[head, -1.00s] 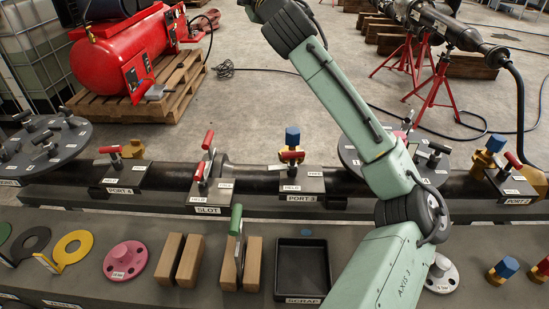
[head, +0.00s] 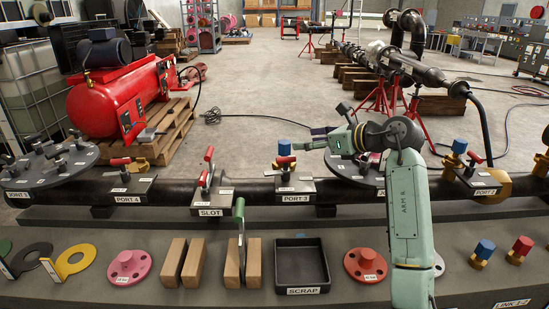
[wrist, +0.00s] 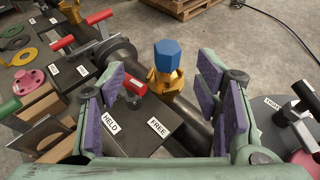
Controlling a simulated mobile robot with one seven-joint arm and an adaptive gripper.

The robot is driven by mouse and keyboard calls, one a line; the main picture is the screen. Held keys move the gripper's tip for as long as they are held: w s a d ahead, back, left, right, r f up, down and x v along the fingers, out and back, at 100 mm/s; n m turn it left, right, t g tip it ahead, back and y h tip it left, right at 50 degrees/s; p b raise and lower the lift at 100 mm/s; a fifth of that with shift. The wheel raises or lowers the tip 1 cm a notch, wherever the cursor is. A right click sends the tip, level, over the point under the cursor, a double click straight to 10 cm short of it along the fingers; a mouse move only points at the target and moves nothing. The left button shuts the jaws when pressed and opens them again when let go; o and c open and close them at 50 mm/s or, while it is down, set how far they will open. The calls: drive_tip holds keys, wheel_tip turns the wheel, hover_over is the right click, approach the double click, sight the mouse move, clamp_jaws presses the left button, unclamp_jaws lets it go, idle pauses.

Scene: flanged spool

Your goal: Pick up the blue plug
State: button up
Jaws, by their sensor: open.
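A blue plug with a brass-coloured hexagonal body stands upright at PORT 3 on the black pipe in the head view (head: 284,148). In the wrist view the blue plug (wrist: 167,56) shows ahead of my gripper, centred between the jaws. My gripper (head: 303,143) is to the right of this plug, at about its height. In the wrist view my gripper (wrist: 166,80) is open, its purple pads wide apart and nothing held. The gap left to the plug is hard to judge. Another blue-topped plug (head: 484,250) stands on the front bench at right.
A red-handled clamp (wrist: 132,87) stands close to the plug, near the left jaw, beside labels HELD and FREE. Another blue-topped fitting (head: 459,147) is near PORT 2. The black SCRAP tray (head: 299,289), wooden blocks (head: 194,264) and a green-handled tool (head: 239,211) occupy the front bench.

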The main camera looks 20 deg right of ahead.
sight(285, 142)
drive_tip(key=p+x, duration=0.1)
drive_tip(key=x, duration=0.4)
drive_tip(key=shift+w+f+p, duration=0.1)
drive_tip(key=shift+f+p, duration=0.2)
drive_tip(key=x, duration=0.1)
drive_tip(key=p+x, duration=0.2)
drive_tip(key=x, duration=0.1)
drive_tip(key=shift+w+d+r, duration=0.15)
drive_tip(key=shift+w+d, duration=0.1)
drive_tip(key=shift+w, duration=0.1)
drive_tip(key=shift+w+a+f+p, duration=0.2)
drive_tip(key=shift+w+f+p, duration=0.15)
drive_tip(key=shift+w, duration=0.15)
drive_tip(key=shift+c, duration=0.4)
clamp_jaws()
